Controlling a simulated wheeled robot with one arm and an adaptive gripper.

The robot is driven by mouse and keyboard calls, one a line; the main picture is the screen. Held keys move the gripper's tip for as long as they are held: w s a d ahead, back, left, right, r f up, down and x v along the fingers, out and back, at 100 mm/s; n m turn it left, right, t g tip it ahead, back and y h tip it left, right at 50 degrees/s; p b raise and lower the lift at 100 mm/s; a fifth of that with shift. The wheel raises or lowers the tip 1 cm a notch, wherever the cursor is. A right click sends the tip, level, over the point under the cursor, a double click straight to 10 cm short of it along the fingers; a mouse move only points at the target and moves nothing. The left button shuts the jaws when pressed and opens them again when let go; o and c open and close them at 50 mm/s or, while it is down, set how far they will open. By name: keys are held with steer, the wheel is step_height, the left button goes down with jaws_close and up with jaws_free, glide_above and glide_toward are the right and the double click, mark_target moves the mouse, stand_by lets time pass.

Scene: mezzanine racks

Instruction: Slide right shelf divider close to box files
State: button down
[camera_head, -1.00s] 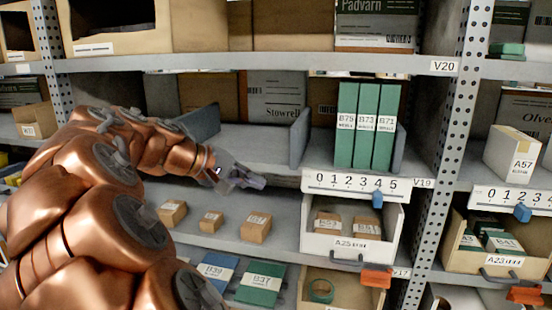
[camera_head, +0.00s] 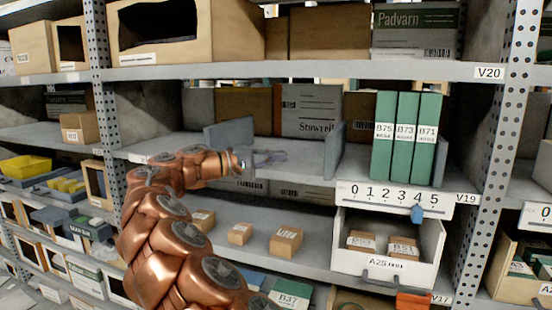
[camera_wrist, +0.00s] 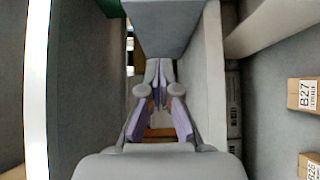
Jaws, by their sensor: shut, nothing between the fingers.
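My gripper (camera_head: 268,157) is shut and empty, at the front of the middle shelf (camera_head: 300,168), between two upright grey dividers. The left divider (camera_head: 228,139) stands behind and left of it. The other divider (camera_head: 335,150) stands to its right, apart from it, with a gap before the box files. Three green box files, B75 (camera_head: 383,135), B73 (camera_head: 405,137) and B71 (camera_head: 427,140), stand upright side by side. A grey edge shows just right of B71, mostly hidden. In the wrist view the shut fingers (camera_wrist: 160,88) point toward a grey-blue panel (camera_wrist: 160,25), apparently a divider.
A number strip (camera_head: 395,193) with a blue slider (camera_head: 417,213) runs below the files, above the open bin A25 (camera_head: 388,266). Small cartons (camera_head: 286,241) sit on the shelf below. A perforated post (camera_head: 495,150) stands at right. The shelf above overhangs.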

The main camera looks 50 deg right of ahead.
mark_target(332, 158)
steer(key=s+d+p, duration=0.1)
steer(key=s+d, duration=0.5)
steer(key=d, duration=0.1)
steer(key=shift+s+d, duration=0.15)
steer(key=shift+s, duration=0.15)
stand_by(0.3)
steer(key=s+d+b, duration=0.1)
steer(key=s+d, duration=0.2)
steer(key=s, duration=0.6)
steer(key=shift+d, duration=0.25)
steer(key=w, duration=0.1)
steer(key=w+a, duration=0.1)
steer(key=w, duration=0.1)
steer(key=w+a, duration=0.1)
steer(key=shift+w, duration=0.2)
steer(key=b+v, duration=0.1)
steer(key=v, duration=0.8)
steer(key=shift+s+a, duration=0.15)
steer(key=shift+s, duration=0.05)
